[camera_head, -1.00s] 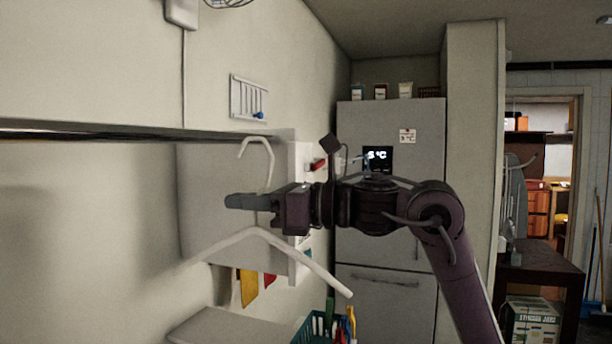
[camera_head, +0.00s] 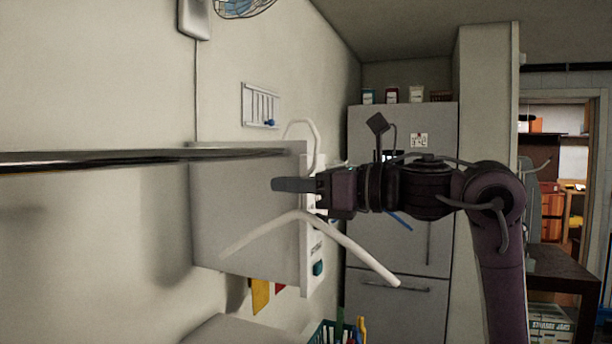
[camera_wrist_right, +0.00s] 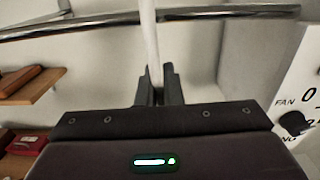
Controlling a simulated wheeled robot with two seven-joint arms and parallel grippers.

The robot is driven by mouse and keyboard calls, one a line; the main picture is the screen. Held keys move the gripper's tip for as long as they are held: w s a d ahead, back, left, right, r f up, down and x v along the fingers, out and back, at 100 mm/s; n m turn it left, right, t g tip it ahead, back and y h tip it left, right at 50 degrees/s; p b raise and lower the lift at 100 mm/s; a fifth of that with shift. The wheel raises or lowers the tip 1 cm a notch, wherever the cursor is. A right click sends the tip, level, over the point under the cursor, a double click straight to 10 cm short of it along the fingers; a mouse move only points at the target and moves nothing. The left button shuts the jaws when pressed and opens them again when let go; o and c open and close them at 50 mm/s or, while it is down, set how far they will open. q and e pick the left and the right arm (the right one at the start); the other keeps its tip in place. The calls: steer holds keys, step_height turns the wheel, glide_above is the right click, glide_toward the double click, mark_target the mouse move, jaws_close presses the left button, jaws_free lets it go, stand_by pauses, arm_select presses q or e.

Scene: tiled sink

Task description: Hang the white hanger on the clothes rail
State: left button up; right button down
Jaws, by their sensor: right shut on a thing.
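The white hanger (camera_head: 352,247) is upright in my right gripper (camera_head: 297,186), which is shut on its neck below the hook. The hook top (camera_head: 300,122) rises above the rail's far end, and its tip is just above the bar. The clothes rail (camera_head: 110,158) is a shiny metal bar coming in from the left. In the right wrist view the hanger's neck (camera_wrist_right: 150,45) stands between the fingers (camera_wrist_right: 158,82) and crosses in front of the rail (camera_wrist_right: 75,27). The hook top is out of that view, and I cannot tell whether it touches the rail. My left gripper is not in view.
A pale box-like unit (camera_head: 235,215) is on the wall behind the hanger. A grey fridge (camera_head: 440,235) stands behind my right arm. A basket (camera_head: 325,333) with several items is below. A wooden shelf (camera_wrist_right: 30,85) shows in the wrist view.

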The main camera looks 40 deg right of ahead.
steer(key=p+x, duration=0.2)
steer(key=x, duration=0.2)
steer(key=f+p+x, duration=0.1)
steer(key=p+x, duration=0.1)
steer(key=x, duration=0.2)
steer(key=p+x, duration=0.2)
steer(key=x, duration=0.2)
steer(key=shift+d+f, duration=0.15)
steer(key=shift+f, duration=0.05)
steer(key=shift+f+b, duration=0.75)
